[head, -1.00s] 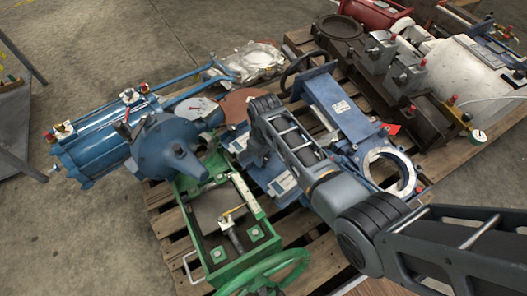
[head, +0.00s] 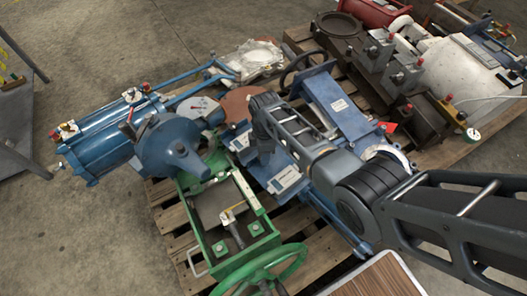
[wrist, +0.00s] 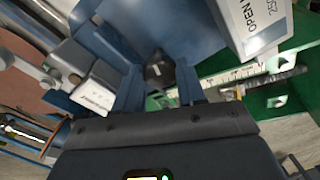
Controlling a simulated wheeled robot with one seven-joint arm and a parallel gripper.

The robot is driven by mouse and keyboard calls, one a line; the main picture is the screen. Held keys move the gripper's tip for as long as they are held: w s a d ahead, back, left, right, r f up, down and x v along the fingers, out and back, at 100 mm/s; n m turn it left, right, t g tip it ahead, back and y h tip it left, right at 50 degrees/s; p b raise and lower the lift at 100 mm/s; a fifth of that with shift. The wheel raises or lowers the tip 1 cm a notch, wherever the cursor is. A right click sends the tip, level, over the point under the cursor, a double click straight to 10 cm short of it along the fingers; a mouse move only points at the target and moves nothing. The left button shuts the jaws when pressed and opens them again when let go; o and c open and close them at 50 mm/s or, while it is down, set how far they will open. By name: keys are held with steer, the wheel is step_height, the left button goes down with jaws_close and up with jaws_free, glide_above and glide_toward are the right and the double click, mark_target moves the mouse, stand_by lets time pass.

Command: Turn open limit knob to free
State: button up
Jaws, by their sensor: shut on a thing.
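In the wrist view a dark round knob (wrist: 159,72) with a light mark on top sits between the two blue fingers of my gripper (wrist: 158,82). The gripper is shut on this knob. A white label (wrist: 256,22) with the word OPEN and part of a number is at the upper right, on or beside the blue housing (wrist: 165,25). The rest of the label is cut off. In the head view my arm reaches down to the blue valve equipment on the pallet and hides the knob and the fingertips.
A green frame (head: 248,262) with a handwheel (head: 285,265) stands in front of the blue cylinder actuator (head: 105,135). Dark blocks and a white housing (head: 465,75) crowd the rear pallet. A wood-topped surface (head: 375,278) is at the bottom edge. Open floor lies left.

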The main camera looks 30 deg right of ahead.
steer(key=n, duration=0.5)
steer(key=shift+n, duration=0.3)
steer(key=n+g, duration=0.1)
steer(key=n, duration=0.4)
steer(key=shift+w, duration=0.1)
steer(key=n, duration=0.5)
steer(key=shift+a+n+h+b, duration=0.1)
steer(key=shift+n+h+b, duration=0.2)
steer(key=shift+n+h, duration=0.1)
steer(key=shift+n, duration=2.3)
steer(key=o, duration=1.1)
steer(key=shift+c, duration=0.2)
